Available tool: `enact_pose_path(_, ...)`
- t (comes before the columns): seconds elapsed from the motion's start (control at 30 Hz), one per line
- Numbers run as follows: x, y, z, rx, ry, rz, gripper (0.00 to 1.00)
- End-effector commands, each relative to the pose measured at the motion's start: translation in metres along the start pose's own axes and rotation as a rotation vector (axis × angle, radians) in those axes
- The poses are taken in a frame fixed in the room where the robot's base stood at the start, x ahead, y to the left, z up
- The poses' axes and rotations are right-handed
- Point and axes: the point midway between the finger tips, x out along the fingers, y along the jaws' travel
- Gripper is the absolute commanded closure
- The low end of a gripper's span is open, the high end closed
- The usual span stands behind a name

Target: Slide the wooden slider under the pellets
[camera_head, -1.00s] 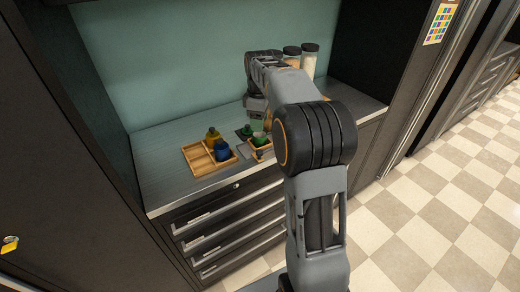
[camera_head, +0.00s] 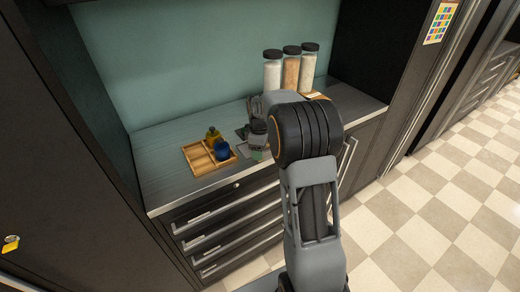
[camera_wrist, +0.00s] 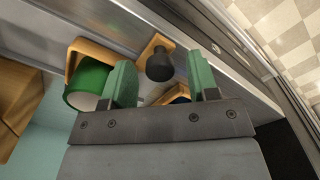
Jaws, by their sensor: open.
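In the wrist view my gripper (camera_wrist: 158,60) is open, with its two green fingers apart. A wooden piece (camera_wrist: 153,42) with a dark rounded knob (camera_wrist: 160,66) shows between the fingers; it looks like the wooden slider, and I cannot tell whether the fingers touch it. A green cup-like thing (camera_wrist: 88,84), pale inside, lies left of the left finger, against a wooden frame (camera_wrist: 88,46). In the head view my gripper (camera_head: 257,128) is low over the counter, and my arm hides most of what is under it. I cannot make out the pellets.
Three tall jars (camera_head: 291,70) stand at the back wall. The counter (camera_head: 160,172) is clear left of the tray.

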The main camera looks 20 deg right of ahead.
Motion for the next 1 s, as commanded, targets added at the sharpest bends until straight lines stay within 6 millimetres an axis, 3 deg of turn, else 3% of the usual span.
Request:
enact_pose_path(0.23,0.0002,0.0,-0.0002,0.0,0.0,0.0,0.47)
enact_pose_path(0.8,-0.0002,0.0,-0.0002,0.0,0.0,0.001,1.0)
enact_pose_path(1.0,-0.0004,0.0005,-0.0004,-0.002,0.0,0.001,1.0)
